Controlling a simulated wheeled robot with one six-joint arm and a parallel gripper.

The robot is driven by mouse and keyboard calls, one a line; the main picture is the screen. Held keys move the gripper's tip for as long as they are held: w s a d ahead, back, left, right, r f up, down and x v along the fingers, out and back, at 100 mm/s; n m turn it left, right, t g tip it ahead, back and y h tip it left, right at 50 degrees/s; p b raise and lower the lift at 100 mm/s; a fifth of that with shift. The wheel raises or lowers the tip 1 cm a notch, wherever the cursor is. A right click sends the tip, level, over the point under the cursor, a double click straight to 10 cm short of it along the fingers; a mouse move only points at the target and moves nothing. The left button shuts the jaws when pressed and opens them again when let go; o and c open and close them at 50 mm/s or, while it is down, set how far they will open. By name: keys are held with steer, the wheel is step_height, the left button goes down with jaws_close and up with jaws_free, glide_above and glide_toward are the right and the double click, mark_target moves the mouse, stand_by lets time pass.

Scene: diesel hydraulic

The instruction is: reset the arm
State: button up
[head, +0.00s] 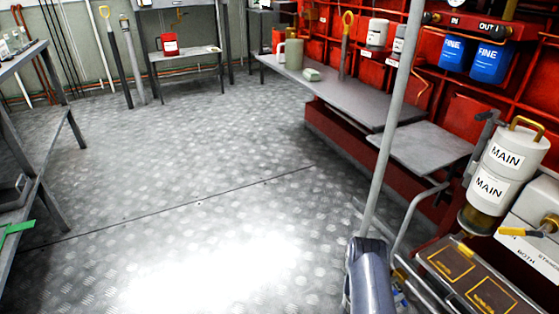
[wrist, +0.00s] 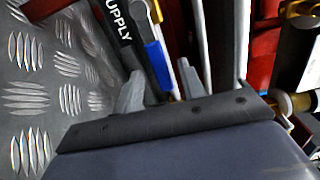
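My gripper (wrist: 160,82) shows in the wrist view as two grey fingers standing apart, with nothing clearly held between them. Behind the fingers are a black hose or pipe marked SUPPLY (wrist: 122,35) and a blue-sleeved part (wrist: 157,62). Whether a finger touches either of them I cannot tell. In the head view my grey arm reaches in at the bottom, right of the middle, and hides the gripper itself.
A pale upright pole (head: 393,110) and a bent grey rail (head: 410,215) stand close to my arm. White MAIN canisters (head: 490,187) and a dark panel (head: 470,285) are at right. A grey bench (head: 350,98) lies beyond.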

steer(key=b+x, duration=0.1)
steer(key=x, duration=0.3)
steer(key=shift+w+d, duration=0.1)
steer(key=shift+d, duration=0.15)
steer(key=p+v, duration=0.4)
steer(key=v, duration=0.7)
steer(key=w+d+r+n+b, duration=0.1)
steer(key=w+d+b, duration=0.3)
steer(key=d, duration=0.6)
steer(key=shift+n, duration=0.4)
steer(key=shift+w+r, duration=0.15)
